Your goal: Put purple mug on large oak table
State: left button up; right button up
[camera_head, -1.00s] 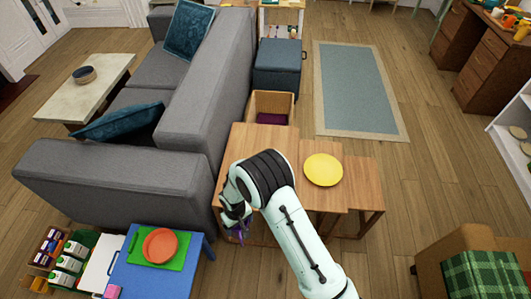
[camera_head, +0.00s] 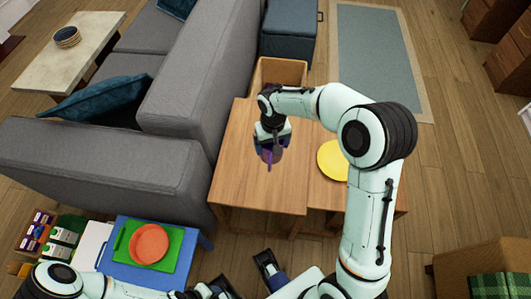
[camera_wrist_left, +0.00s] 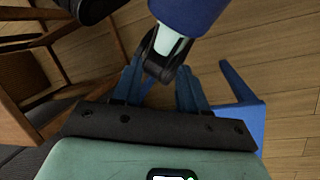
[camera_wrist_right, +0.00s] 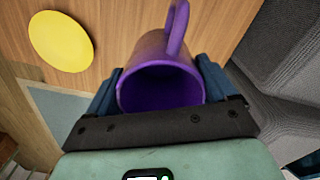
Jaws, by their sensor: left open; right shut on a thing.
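The purple mug (camera_head: 266,157) is over the left part of the large oak table (camera_head: 250,188) in the head view. My right gripper (camera_head: 271,141) is shut on the mug. In the right wrist view the mug (camera_wrist_right: 162,84) sits between the two fingers, its open mouth toward the camera and its handle pointing up in the picture. I cannot tell whether the mug touches the tabletop. My left gripper (camera_wrist_left: 160,88) is open and empty in the left wrist view, away from the table.
A yellow plate (camera_head: 333,160) lies on the smaller wooden table right of the mug. A grey sofa (camera_head: 190,100) stands close on the left. A blue table (camera_head: 150,277) with a green board and orange plate is at lower left. The oak tabletop around the mug looks bare.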

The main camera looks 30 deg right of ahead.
jog(key=shift+s+d+r+m+b, duration=0.15)
jog(key=shift+s+d+r+b, duration=0.15)
jog(key=shift+d+r, duration=0.2)
jog(key=shift+s+d+r+m+b, duration=0.15)
jog(key=shift+s+d+r+b, duration=0.1)
jog(key=shift+d+r, duration=0.25)
notch_tip(320, 180, down, 14)
jog(key=b, duration=0.2)
jog(key=shift+f+b, duration=0.25)
jog(key=shift+b, duration=0.15)
pick_arm(q)
jog(key=w+a+f+t+b, duration=0.1)
jog(key=w+f, duration=0.3)
jog(key=f, duration=0.2)
jog(key=shift+a+t+y, duration=0.3)
jog(key=shift+a, duration=0.05)
pick_arm(e)
jog(key=shift+f, duration=2.45)
pick_arm(q)
jog(key=shift+w+f, duration=0.1)
jog(key=shift+w, duration=0.05)
pick_arm(e)
jog(key=shift+f, duration=0.15)
